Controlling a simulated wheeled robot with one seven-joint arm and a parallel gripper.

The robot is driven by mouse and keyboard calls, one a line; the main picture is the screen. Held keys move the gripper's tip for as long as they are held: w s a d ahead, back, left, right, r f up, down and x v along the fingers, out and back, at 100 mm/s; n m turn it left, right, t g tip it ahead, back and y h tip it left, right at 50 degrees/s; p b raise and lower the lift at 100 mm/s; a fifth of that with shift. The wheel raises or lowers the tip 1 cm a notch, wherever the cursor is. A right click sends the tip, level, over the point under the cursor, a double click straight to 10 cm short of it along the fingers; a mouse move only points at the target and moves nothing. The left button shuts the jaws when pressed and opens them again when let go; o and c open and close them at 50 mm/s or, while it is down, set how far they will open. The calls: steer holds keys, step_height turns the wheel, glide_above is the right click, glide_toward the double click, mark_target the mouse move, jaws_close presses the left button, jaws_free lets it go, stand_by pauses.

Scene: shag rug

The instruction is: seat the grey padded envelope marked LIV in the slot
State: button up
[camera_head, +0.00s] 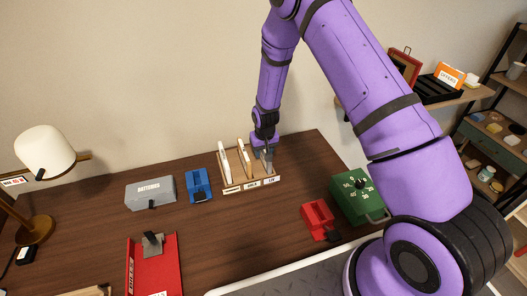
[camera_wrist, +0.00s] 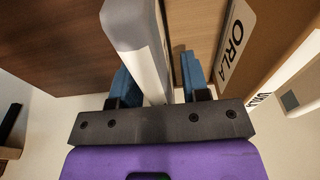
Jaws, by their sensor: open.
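The grey padded envelope (camera_wrist: 133,35) runs between the two blue fingers of my gripper (camera_wrist: 158,80) in the wrist view. The fingers stand open on either side of it, with a visible gap at the right finger. No LIV mark is readable. In the head view my gripper (camera_head: 264,147) is over the right end of the wooden slotted rack (camera_head: 234,183). A grey piece of the envelope (camera_head: 267,159) shows below it, upright at the rightmost slot. How deep it sits is hidden by the gripper and rack.
Two pale envelopes stand in the rack's left (camera_head: 223,160) and middle (camera_head: 242,155) slots. A label reading ORLA (camera_wrist: 236,42) is close to my right finger. A blue object (camera_head: 199,184), a grey batteries box (camera_head: 150,193), a red object (camera_head: 318,217) and a green box (camera_head: 352,199) surround the rack.

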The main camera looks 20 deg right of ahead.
steer(key=r, duration=0.4)
steer(key=s+r, duration=0.1)
steer(key=r, duration=0.7)
steer(key=shift+s+r, duration=0.2)
steer(key=s+d+r+t, duration=0.1)
steer(key=s+r, duration=0.3)
steer(key=r, duration=0.5)
steer(key=s+d+r, duration=0.2)
steer(key=s+r, duration=0.2)
steer(key=r, duration=0.5)
steer(key=s+d+r+t, duration=0.1)
steer(key=s+r, duration=0.4)
steer(key=r, duration=0.3)
steer(key=s+d+r+t, duration=0.1)
steer(key=s+r, duration=0.4)
steer(key=s, duration=0.6)
steer(key=s+d+r, duration=0.2)
steer(key=s+r, duration=0.3)
steer(key=s, duration=0.7)
steer(key=shift+t, duration=0.4)
